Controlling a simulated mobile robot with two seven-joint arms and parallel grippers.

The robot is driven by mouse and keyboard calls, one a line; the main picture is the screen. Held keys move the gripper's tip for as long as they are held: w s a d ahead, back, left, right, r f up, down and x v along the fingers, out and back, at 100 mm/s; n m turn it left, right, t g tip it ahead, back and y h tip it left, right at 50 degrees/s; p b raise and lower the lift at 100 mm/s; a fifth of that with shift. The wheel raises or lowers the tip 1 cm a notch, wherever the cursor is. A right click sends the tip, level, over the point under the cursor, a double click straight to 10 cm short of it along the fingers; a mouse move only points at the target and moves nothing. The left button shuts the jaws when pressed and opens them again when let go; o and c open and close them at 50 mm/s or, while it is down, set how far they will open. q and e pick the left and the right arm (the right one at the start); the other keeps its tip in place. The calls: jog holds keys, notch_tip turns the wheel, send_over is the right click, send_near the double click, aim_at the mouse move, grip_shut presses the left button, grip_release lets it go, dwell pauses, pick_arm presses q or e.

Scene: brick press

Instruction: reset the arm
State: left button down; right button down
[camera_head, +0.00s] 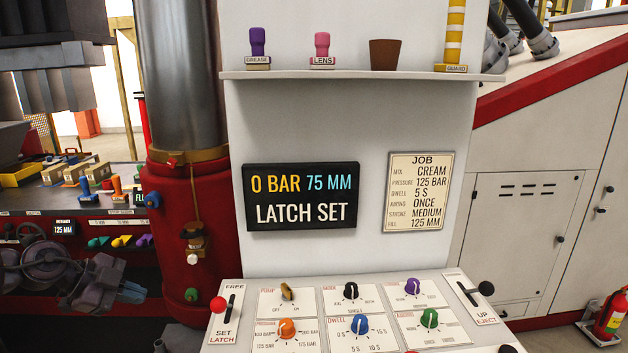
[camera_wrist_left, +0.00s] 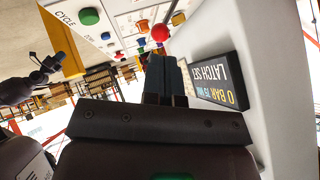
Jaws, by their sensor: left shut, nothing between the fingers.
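My left gripper (camera_head: 132,293) is at the lower left of the head view, in front of the red press base and left of the control panel (camera_head: 340,320). In the left wrist view its fingers (camera_wrist_left: 165,75) are together with nothing between them. The latch lever has a red ball (camera_head: 218,304) at the panel's left edge, beside the FREE and SET LATCH labels. The ball also shows past the fingertips in the left wrist view (camera_wrist_left: 160,33); the head view shows a gap between them. The display (camera_head: 301,197) reads 0 BAR, 75 MM, LATCH SET.
Several coloured knobs fill the panel, with a black-ball lever (camera_head: 486,288) at its right. A shelf (camera_head: 360,76) above holds stamps, a brown pot (camera_head: 386,54) and a striped guard post (camera_head: 454,35). A JOB card (camera_head: 417,192) hangs on the wall. The red press base (camera_head: 180,230) stands close to my gripper.

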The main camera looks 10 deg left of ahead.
pick_arm(q)
jog(key=d+f+n+t+y, duration=0.2)
jog(key=d+f+n+t, duration=0.2)
jog(key=d+n+t, duration=0.4)
jog(key=s+d+f+n+g+y, duration=0.2)
jog(key=s+d+f+n+g, duration=0.15)
jog(key=s, duration=0.45)
jog(key=s+d+f+n+g+y, duration=0.2)
jog(key=s+d+f+g, duration=0.25)
jog(key=s, duration=0.25)
jog(key=s+d+f+n+g+y, duration=0.25)
jog(key=s+f, duration=0.25)
jog(key=s, duration=0.3)
jog(key=w+f+t+h, duration=0.1)
jog(key=w+f+t, duration=0.6)
jog(key=f, duration=0.3)
jog(key=shift+m+h, duration=0.35)
jog(key=shift+m, duration=0.05)
